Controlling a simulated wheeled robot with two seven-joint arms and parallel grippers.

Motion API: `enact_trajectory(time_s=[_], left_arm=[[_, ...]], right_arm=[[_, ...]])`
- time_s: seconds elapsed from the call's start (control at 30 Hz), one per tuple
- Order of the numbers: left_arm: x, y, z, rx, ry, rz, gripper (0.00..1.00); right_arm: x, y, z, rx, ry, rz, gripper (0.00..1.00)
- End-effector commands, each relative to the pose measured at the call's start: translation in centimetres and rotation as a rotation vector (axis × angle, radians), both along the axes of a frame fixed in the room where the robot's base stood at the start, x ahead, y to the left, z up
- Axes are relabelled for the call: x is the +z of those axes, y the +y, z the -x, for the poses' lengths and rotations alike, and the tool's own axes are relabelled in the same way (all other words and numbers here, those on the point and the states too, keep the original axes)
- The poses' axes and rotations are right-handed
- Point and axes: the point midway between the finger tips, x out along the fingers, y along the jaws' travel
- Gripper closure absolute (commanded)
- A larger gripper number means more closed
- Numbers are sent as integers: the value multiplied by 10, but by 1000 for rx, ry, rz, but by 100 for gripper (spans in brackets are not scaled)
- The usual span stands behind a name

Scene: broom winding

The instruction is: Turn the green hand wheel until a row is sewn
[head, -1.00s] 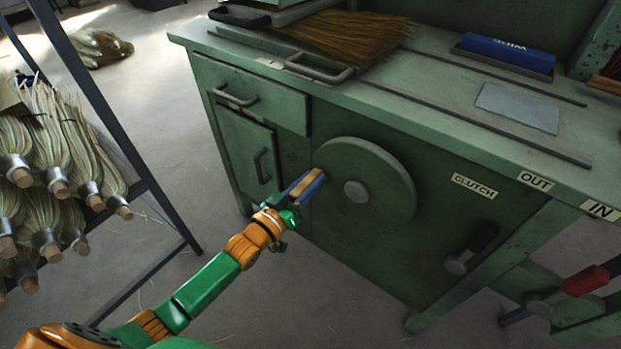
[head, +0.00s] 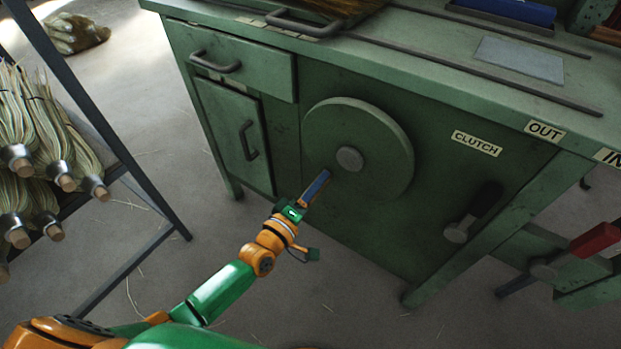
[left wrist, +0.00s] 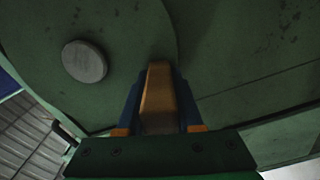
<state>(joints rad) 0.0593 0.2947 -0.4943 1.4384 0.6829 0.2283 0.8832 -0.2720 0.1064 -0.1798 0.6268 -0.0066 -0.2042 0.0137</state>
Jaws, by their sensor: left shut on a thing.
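The green hand wheel (head: 375,130) is a disc with a grey hub (head: 349,159) on the front of the green machine. My left gripper (head: 322,180) is at the wheel's lower left edge in the head view. In the left wrist view its blue fingers (left wrist: 158,98) are shut on a tan handle (left wrist: 157,90) beside the wheel's rim. The wheel (left wrist: 125,30) and its hub (left wrist: 85,61) fill the upper left there. The handle is mostly hidden by the fingers in the head view. My right gripper is not in view.
A clutch lever (head: 457,232) sits under the CLUTCH label (head: 477,143). A red-handled lever (head: 597,240) is at the far right. A drawer (head: 240,75) and a door (head: 232,138) lie left of the wheel. A rack with bristle bundles (head: 58,150) stands at the left.

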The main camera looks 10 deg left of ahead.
Motion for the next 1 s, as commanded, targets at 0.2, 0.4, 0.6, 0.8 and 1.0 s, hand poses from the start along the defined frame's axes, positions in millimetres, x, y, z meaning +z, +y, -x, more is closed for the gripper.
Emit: enact_trajectory(time_s=[0.2,0.4,0.6,0.8,1.0], left_arm=[[-11,-16,6,1,67,175,100],[-14,-28,11,1,113,304,100],[-15,-37,14,1,144,390,100],[-15,-41,15,2,161,438,100],[-15,-42,16,2,167,453,100]], right_arm=[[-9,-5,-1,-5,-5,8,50],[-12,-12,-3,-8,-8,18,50],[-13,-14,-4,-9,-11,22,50],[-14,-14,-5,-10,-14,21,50],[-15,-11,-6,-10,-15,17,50]])
